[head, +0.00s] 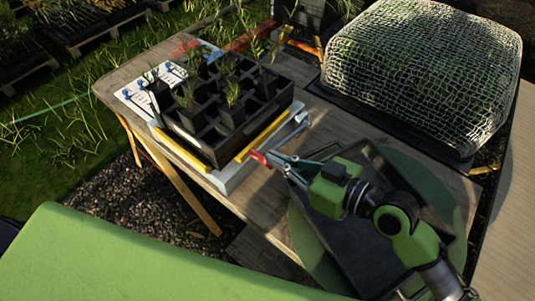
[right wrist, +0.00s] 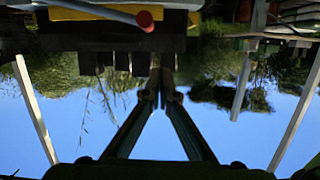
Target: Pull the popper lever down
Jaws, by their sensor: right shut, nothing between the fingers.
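The popper (head: 225,178) is a pale frame with yellow bars on the table, and a black cell tray (head: 197,143) with seedlings sits on it. Its lever has a red knob (head: 258,157) at the popper's near right side. In the right wrist view the red knob (right wrist: 145,20) ends a grey rod near the top. My right gripper (head: 271,157) is shut and empty, its tips close to the knob in the head view. In the right wrist view its fingertips (right wrist: 161,94) appear below the knob, apart from it in the picture. My left gripper is not in view.
A dark tray (head: 350,245) lies on a round green mat (head: 296,225) under my right arm. A netted dome (head: 425,75) stands at the back right. A white sheet with blue marks (head: 134,98) lies left of the cell tray.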

